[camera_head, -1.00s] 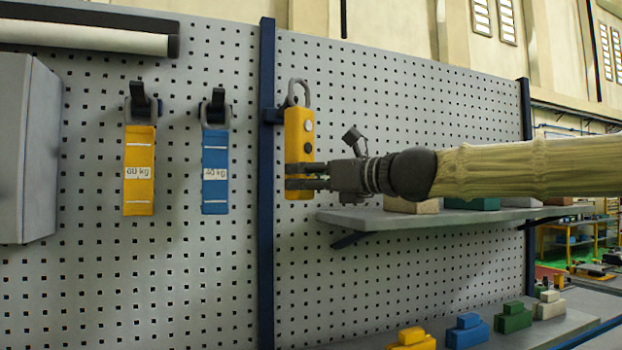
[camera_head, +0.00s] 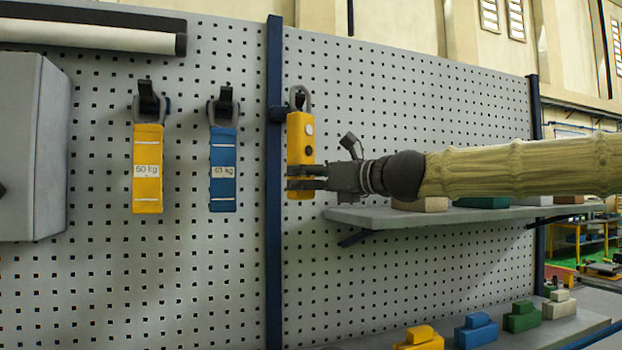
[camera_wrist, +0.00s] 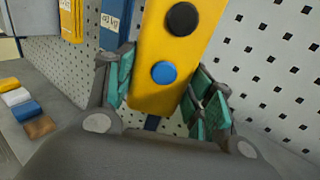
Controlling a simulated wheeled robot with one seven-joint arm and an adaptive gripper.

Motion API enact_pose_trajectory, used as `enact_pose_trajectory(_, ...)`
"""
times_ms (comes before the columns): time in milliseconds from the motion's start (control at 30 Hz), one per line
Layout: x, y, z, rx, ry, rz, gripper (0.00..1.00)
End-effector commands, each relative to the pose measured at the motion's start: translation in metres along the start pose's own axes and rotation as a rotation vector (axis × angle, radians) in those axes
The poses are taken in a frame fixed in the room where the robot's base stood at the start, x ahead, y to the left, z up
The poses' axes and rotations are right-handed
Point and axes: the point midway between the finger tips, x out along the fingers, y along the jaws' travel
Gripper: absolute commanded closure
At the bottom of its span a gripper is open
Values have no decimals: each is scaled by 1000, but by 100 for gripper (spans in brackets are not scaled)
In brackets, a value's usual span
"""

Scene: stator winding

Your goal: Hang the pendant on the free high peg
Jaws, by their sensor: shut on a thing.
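The pendant (camera_head: 301,140) is a yellow, upright box with round buttons and a grey loop (camera_head: 300,97) on top. My gripper (camera_head: 300,184) is shut on its lower part, coming from the right. In the wrist view the pendant (camera_wrist: 165,50) shows a black and a blue button between the teal finger pads. The pendant is in front of the pegboard, just right of the dark blue post (camera_head: 275,200). No free peg is clearly visible.
A yellow sling (camera_head: 147,190) and a blue sling (camera_head: 222,190) hang from black hooks to the left. A grey cabinet (camera_head: 30,150) is at far left. A shelf (camera_head: 400,216) with blocks lies below my arm. Coloured blocks (camera_head: 478,330) stand on a lower ledge.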

Motion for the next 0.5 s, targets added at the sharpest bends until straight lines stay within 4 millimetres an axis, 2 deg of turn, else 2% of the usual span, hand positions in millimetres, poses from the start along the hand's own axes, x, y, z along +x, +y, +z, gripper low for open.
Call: enact_pose_trajectory(500, 20, -11, 1, 0, -1, 0, 92)
